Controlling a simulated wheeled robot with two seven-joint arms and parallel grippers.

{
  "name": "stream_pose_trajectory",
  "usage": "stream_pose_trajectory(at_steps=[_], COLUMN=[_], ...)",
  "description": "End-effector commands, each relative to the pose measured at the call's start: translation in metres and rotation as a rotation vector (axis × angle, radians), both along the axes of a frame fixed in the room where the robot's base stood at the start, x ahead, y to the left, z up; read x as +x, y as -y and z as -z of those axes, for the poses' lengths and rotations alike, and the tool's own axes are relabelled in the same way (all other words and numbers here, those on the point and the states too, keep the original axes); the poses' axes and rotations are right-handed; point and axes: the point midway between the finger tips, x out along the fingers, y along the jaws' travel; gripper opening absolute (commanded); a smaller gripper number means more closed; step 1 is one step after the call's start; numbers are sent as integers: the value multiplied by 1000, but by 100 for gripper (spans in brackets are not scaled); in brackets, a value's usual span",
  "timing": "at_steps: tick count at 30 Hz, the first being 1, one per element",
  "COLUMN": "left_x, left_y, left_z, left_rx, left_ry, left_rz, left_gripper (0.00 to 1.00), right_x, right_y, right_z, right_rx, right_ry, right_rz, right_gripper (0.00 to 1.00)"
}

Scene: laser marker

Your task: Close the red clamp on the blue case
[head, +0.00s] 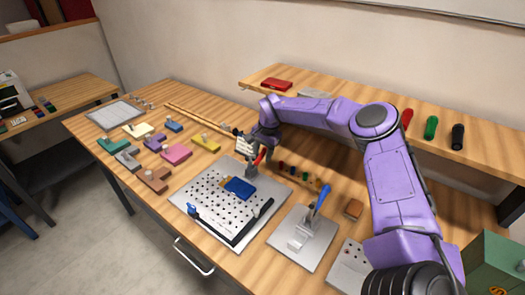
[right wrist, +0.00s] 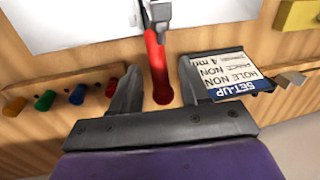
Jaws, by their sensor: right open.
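The blue case (head: 239,187) lies on a perforated metal plate (head: 203,187). The red clamp handle (head: 259,157) stands up at the plate's back edge, behind the case. My right gripper (head: 256,144) is over it at the end of the purple arm and partly hides it. In the right wrist view the red handle (right wrist: 156,65) lies between the two spread fingers of my open right gripper (right wrist: 158,85), with visible gaps on both sides. Whether the clamp's tip touches the case is hidden. My left gripper is in neither view.
A second plate (head: 290,250) carries a clamp with a blue handle (head: 320,198). A set-up card (right wrist: 225,72) stands close beside one finger. Several coloured knobs (right wrist: 75,98) sit on a strip nearby. Coloured blocks (head: 176,153) fill the table's left part.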

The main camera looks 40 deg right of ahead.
Motion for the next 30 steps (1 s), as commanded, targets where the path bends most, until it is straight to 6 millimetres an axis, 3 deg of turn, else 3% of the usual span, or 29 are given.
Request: stream_pose_trajectory(at_steps=[5,9,19,30], left_x=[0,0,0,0], left_y=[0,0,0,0], left_z=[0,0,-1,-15], left_rx=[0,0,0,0], left_ry=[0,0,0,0], left_rz=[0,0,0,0], left_gripper=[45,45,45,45], right_x=[0,0,0,-6], right_y=[0,0,-2,-23], right_z=[0,0,-3,-22], right_rx=[0,0,-33,-417], right_ry=[0,0,8,119], right_rz=[0,0,-3,-7], right_gripper=[45,0,0,0])
